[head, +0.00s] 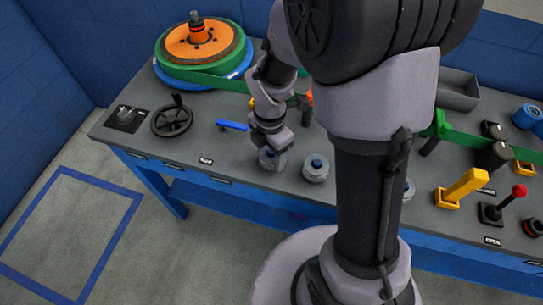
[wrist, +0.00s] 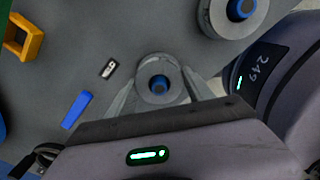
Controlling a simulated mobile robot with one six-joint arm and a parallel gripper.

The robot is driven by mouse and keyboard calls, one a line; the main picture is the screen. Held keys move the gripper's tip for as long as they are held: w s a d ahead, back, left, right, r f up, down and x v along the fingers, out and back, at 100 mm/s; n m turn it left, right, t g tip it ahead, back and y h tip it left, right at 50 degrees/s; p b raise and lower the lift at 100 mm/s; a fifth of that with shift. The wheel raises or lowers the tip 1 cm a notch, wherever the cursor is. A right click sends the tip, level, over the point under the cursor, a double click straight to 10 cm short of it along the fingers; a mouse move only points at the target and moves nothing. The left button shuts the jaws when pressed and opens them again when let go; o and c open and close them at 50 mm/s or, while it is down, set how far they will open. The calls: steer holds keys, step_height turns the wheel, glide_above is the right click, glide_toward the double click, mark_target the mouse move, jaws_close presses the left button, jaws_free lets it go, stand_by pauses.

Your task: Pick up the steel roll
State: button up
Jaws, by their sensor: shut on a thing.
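A grey steel roll with a blue core (head: 268,162) is between the fingers of my gripper (head: 271,151), near the front edge of the workbench. In the wrist view the gripper (wrist: 160,92) is shut on this steel roll (wrist: 148,97), with one finger on each side of it. The fingers cover part of its side, and I cannot tell whether its underside touches the bench. A second grey roll with a blue core (head: 315,172) stands just to the right, apart from the gripper. It also shows at the top of the wrist view (wrist: 212,18).
The grey bench (head: 225,175) holds a black handwheel (head: 172,122), a blue bar (head: 232,126) and a large green-and-orange reel (head: 200,45). On the right are a grey bin (head: 458,95), a yellow lever (head: 464,187) and a red-knobbed lever (head: 508,203). My arm hides the bench's middle.

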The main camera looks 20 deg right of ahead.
step_height(320, 180, up, 10)
steer(key=p, duration=0.5)
